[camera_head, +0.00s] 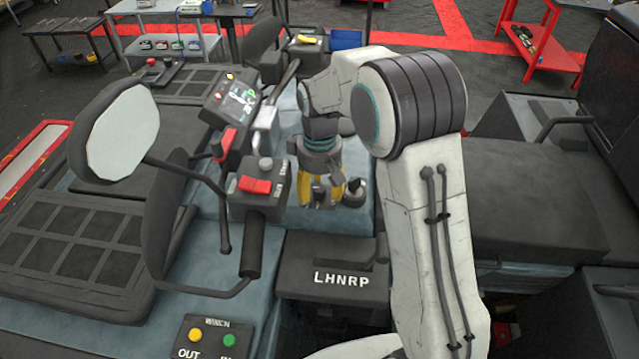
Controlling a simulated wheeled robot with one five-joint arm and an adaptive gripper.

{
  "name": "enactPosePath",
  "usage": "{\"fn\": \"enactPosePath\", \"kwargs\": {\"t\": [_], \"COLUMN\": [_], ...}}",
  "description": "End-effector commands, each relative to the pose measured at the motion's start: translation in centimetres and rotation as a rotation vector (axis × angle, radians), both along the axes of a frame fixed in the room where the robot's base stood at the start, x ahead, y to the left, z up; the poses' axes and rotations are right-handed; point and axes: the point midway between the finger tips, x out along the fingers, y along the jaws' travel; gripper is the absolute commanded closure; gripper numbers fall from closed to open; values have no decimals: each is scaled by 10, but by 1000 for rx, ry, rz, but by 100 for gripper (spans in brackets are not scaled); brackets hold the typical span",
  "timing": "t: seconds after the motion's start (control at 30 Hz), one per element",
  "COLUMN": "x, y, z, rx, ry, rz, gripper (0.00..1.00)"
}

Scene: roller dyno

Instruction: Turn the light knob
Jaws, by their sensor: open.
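My gripper (321,192) points down over the blue-grey dash panel (362,222) of the vehicle, just right of the left handlebar. Its yellow fingers are apart. A small dark shape shows between them; I cannot tell whether it is a knob or part of my gripper. A black round knob (355,193) stands on the panel just right of the fingers, apart from them in the picture. No readable label marks either one as the light knob. My gripper and wrist hide part of the panel behind them.
A switch box with a red switch (255,185) sits close left of my gripper. A mirror (122,137) and a display (236,103) are further left. The LHNRP shifter plate (335,283) is below. A winch panel (208,337) has yellow and green buttons. A seat (535,195) is right.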

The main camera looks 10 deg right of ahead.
Motion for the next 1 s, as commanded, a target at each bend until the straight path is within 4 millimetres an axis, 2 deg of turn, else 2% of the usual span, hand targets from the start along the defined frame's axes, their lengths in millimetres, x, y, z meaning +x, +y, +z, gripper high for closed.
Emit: {"fn": "enactPosePath", "kwargs": {"t": [0.13,0.17,0.8,1.0], "x": [0,0,0,0], "y": [0,0,0,0], "z": [0,0,0,0], "rx": [0,0,0,0], "ry": [0,0,1,1], "rz": [0,0,0,8], "gripper": [45,42,99,100]}}
